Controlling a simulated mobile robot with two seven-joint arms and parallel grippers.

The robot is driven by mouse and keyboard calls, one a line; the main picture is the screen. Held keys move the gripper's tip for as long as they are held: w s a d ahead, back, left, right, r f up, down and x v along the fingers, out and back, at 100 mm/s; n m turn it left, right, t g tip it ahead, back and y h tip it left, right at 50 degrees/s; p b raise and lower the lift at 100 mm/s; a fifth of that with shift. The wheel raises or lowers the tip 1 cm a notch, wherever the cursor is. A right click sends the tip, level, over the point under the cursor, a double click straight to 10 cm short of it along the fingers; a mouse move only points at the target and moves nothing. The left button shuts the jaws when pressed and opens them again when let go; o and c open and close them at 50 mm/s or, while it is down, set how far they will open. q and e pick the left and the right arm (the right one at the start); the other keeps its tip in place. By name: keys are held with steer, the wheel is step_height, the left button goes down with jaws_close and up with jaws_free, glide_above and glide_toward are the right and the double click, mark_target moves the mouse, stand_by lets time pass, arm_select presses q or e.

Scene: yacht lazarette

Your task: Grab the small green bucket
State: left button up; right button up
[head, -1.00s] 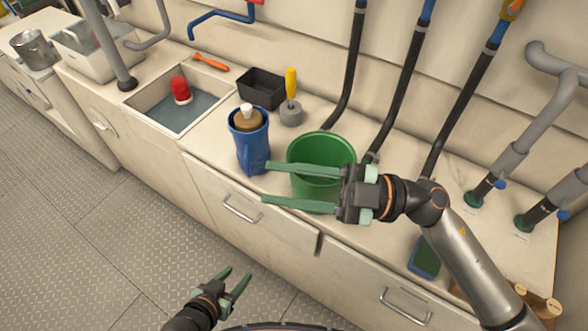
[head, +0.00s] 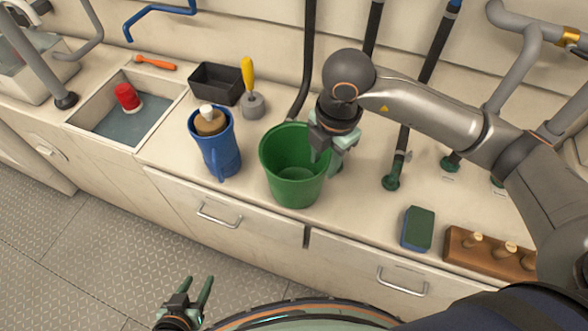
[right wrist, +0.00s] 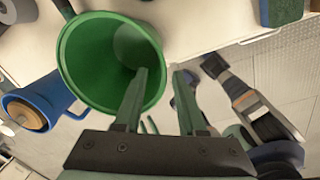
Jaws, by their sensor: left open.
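The small green bucket (head: 290,175) stands upright on the counter, and its open mouth shows in the right wrist view (right wrist: 85,60). My right gripper (head: 327,162) points down at the bucket's right rim. In the right wrist view its fingers (right wrist: 160,75) are apart, one over the inside of the bucket and one outside, with the rim between them. I see no clear contact with the wall. My left gripper (head: 192,294) is open and empty, low in front of the cabinets, away from the bucket.
A blue jug (head: 216,150) stands close left of the bucket. Behind it are a black tray (head: 216,84) and a yellow-handled tool (head: 250,90). A sink (head: 125,120) lies further left. Hoses rise behind. A sponge (head: 417,229) and a wooden block with pegs (head: 490,256) lie to the right.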

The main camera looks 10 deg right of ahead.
mark_target(317, 185)
steer(key=f, duration=0.7)
steer(key=shift+w+a+f, duration=0.15)
steer(key=shift+a+f, duration=0.2)
steer(key=shift+a, duration=0.05)
jaws_close()
stand_by(1.1)
